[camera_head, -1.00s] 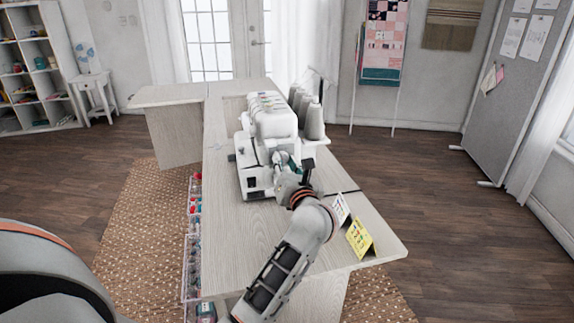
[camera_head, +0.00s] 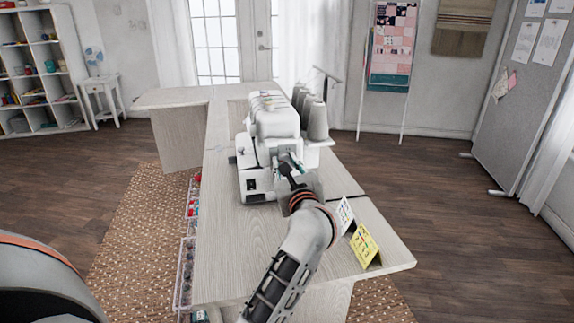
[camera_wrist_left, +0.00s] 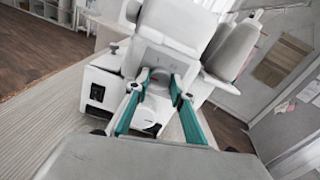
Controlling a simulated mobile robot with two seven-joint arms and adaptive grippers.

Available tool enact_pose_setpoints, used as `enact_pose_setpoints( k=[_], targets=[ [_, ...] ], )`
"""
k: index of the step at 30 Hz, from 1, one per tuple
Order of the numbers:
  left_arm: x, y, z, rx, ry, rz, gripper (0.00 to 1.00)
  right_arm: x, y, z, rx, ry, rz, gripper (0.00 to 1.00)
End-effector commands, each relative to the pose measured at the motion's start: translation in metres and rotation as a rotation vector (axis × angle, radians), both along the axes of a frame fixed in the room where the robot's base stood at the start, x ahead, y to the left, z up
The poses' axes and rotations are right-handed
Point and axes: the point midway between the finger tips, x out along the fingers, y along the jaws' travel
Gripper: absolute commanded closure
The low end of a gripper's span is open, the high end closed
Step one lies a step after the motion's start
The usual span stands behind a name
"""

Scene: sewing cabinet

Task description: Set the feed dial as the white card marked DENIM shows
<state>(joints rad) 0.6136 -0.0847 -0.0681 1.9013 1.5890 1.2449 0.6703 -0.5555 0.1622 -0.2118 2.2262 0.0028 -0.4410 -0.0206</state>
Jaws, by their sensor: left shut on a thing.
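The white sewing machine (camera_head: 275,140) stands on the pale wooden table. My left gripper (camera_head: 291,162) is at its front side. In the left wrist view, its two teal fingers (camera_wrist_left: 160,84) are closed around the feed dial (camera_wrist_left: 160,75), a small round grey part on the machine's face. The fingers and the glare hide most of the dial, and I cannot read its marks. A white card (camera_head: 345,214) stands tilted on the table right of my arm; its print is too small to read. My right gripper is not in view.
A yellow card (camera_head: 367,248) stands beside the white card, near the table's right edge. Grey thread cones (camera_head: 316,121) stand behind the machine. Clear boxes (camera_head: 186,262) with coloured items hang along the table's left side. The near left tabletop (camera_head: 235,250) is clear.

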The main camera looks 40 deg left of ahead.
Motion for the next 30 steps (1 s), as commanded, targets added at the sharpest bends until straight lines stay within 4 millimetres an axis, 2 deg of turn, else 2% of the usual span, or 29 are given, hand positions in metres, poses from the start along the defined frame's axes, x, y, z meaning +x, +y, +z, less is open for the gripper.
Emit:
enact_pose_setpoints(
  k=[11,12,14,24,30],
  targets=[
    [0.0,0.0,0.0,-0.005,-0.005,0.0,0.98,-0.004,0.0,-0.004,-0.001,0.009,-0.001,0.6],
    [0.0,0.0,0.0,-0.005,-0.005,0.0,0.72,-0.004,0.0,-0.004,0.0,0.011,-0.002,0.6],
    [0.0,0.0,0.0,-0.005,-0.005,0.0,0.6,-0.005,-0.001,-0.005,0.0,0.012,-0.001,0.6],
    [-0.001,-0.001,0.0,-0.004,-0.003,0.0,0.6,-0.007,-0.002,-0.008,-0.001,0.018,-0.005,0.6],
    [-0.014,-0.018,-0.001,-0.006,-0.003,-0.003,0.6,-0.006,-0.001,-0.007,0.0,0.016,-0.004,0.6]
  ],
)
